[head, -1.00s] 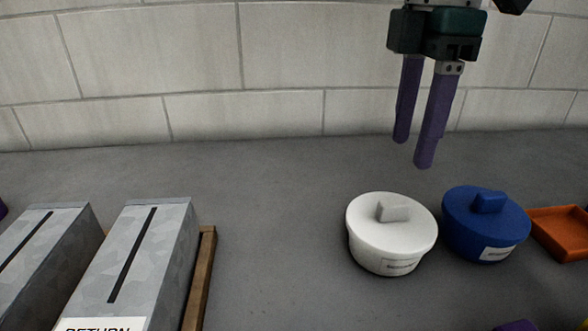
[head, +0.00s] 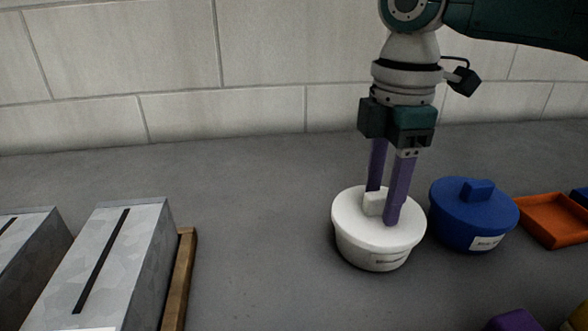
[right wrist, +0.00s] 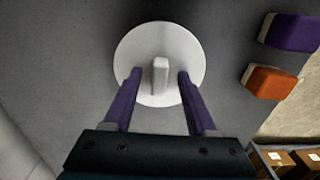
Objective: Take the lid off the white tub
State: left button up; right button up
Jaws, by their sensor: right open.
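The white tub (head: 374,248) stands upright on the grey surface, with its round white lid (head: 350,216) on it. The lid has a block-shaped knob (head: 373,203), which also shows in the right wrist view (right wrist: 160,76). My right gripper (head: 383,206) points down over the lid, its two purple fingers open on either side of the knob. In the right wrist view the right gripper (right wrist: 157,76) shows a gap between each finger and the knob. My left gripper is not in view.
A blue lidded tub (head: 472,216) stands close to the right of the white tub. An orange tray (head: 552,220) is farther right. Grey slotted boxes (head: 110,262) and a wooden strip (head: 180,280) are at left. A purple block (head: 514,321) is at the front. A block wall stands behind.

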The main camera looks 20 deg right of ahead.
grip_shut()
dwell(0.3)
jog(key=shift+r, duration=0.1)
dwell(0.4)
